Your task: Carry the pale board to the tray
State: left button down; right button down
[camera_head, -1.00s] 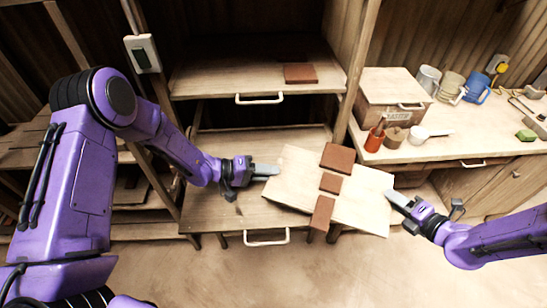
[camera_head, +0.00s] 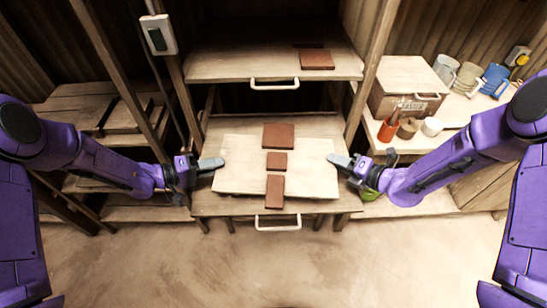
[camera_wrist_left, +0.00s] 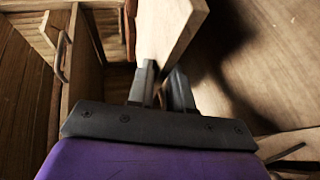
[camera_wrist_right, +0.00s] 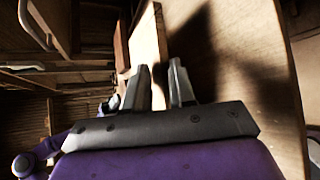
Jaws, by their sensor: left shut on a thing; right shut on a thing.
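The pale board (camera_head: 235,168) is roughly level over the lower pull-out tray (camera_head: 222,207); whether it touches the tray, I cannot tell. Three brown tiles lie on it in a column: a larger far one (camera_head: 278,136), a small middle one (camera_head: 276,161) and a long near one (camera_head: 275,191). My left gripper (camera_head: 212,165) is shut on the board's left edge. My right gripper (camera_head: 340,160) is shut on its right edge. Both wrist views show the board at the fingers, in the left (camera_wrist_left: 165,35) and right (camera_wrist_right: 147,40).
An upper pull-out tray (camera_head: 225,66) holds a brown tile (camera_head: 317,60), above and behind the board. Wooden posts flank the trays. At right, a counter holds a wooden box (camera_head: 410,83), an orange cup (camera_head: 386,131) and mugs (camera_head: 468,77). The floor in front is clear.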

pick_arm(q)
jog(key=shift+d, duration=0.15)
pick_arm(e)
jog(key=shift+a, duration=0.25)
